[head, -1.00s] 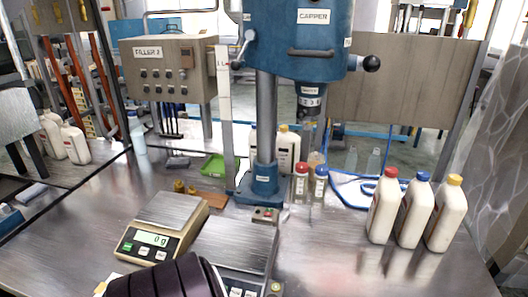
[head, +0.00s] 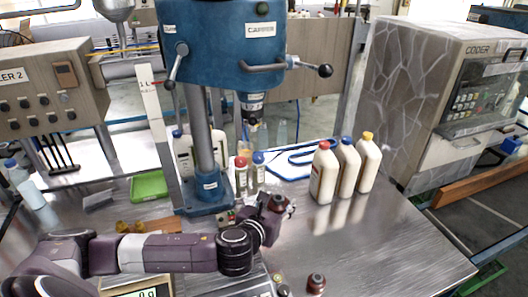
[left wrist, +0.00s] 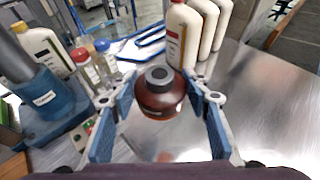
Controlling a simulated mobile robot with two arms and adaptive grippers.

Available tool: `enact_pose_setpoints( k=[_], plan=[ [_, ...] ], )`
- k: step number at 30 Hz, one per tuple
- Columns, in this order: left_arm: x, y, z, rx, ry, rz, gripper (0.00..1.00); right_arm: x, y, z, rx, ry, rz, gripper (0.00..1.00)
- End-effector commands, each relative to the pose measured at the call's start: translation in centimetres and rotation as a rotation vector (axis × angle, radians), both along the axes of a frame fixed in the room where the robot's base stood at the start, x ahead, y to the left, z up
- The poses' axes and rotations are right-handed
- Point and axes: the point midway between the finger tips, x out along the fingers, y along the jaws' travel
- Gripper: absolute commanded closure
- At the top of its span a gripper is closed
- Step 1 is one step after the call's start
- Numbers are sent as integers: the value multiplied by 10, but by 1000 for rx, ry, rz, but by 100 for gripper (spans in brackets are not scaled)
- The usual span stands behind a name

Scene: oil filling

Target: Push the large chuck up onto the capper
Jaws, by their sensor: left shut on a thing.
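The capper (head: 215,60) is a blue press on a grey column in the head view. Its spindle (head: 252,104) points down, with open space under it. My left gripper (head: 277,203) is at the right of the capper's base, low over the table and below the spindle's height. The chuck is upright and apart from the spindle. My right gripper is not in view.
White bottles with red, blue and yellow caps (head: 343,170) stand right of the gripper. Two small capped bottles (head: 250,172) stand beside the capper's column. A small dark red-brown piece (head: 316,283) is on the table in front. The metal table (head: 390,245) is clear at the right.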

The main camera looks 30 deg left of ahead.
Motion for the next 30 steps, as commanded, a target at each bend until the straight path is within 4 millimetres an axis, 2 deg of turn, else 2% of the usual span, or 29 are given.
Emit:
enact_pose_setpoints(
  k=[1, 4, 7, 17, 30],
  plan=[
    [14, 20, 28, 9, -7, 0, 92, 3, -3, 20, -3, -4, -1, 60],
    [28, 42, 47, 5, -5, -6, 92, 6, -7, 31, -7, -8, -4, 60],
    [37, 56, 59, 2, -4, -7, 92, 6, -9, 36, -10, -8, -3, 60],
    [50, 75, 63, 0, -1, -4, 92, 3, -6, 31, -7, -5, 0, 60],
    [84, 115, 65, 2, -2, -4, 92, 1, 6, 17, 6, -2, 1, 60]
  ],
)
